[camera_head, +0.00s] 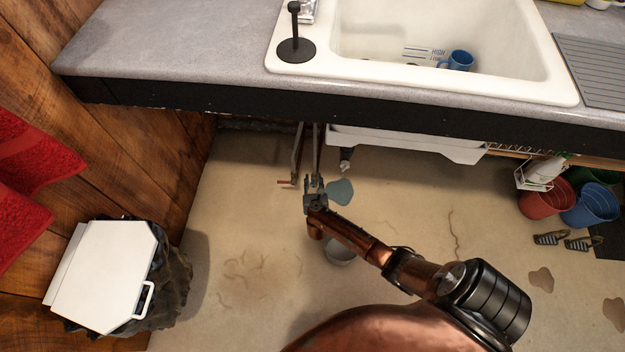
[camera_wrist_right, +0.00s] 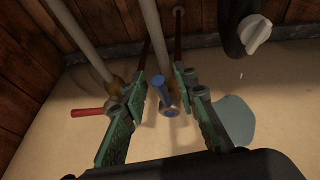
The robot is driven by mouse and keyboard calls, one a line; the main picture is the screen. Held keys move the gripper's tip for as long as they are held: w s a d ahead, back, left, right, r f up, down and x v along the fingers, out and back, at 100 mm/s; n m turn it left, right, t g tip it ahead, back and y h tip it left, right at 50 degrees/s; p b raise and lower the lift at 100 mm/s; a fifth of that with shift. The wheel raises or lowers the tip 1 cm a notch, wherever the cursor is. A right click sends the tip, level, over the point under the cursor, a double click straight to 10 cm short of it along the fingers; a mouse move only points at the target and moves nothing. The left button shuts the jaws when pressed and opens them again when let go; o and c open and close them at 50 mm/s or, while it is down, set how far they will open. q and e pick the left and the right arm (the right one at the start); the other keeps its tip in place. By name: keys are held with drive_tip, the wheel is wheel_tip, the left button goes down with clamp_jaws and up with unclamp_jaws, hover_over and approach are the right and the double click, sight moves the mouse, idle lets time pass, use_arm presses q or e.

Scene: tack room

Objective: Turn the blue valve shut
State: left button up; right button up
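The blue valve (camera_wrist_right: 163,92) shows in the right wrist view, at the lower end of a grey pipe (camera_wrist_right: 156,40) under the sink. My right gripper (camera_wrist_right: 161,80) is open, its green-padded fingers on either side of the blue valve. I cannot tell whether either finger touches it. In the head view my right gripper (camera_head: 315,193) reaches under the counter to the pipes and hides the blue valve. A red valve handle (camera_wrist_right: 87,112) sticks out to the left on the neighbouring pipe and shows in the head view (camera_head: 285,182). My left gripper is out of view.
A drain trap with a white knob (camera_wrist_right: 256,34) hangs to the right of the pipes. A puddle (camera_head: 340,191) and a pale bucket (camera_head: 341,251) are on the floor. The counter (camera_head: 180,62) and sink (camera_head: 420,72) overhang the area. A white-lidded bin (camera_head: 105,275) stands left.

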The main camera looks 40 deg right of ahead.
drive_tip(key=shift+c, duration=0.5)
clamp_jaws()
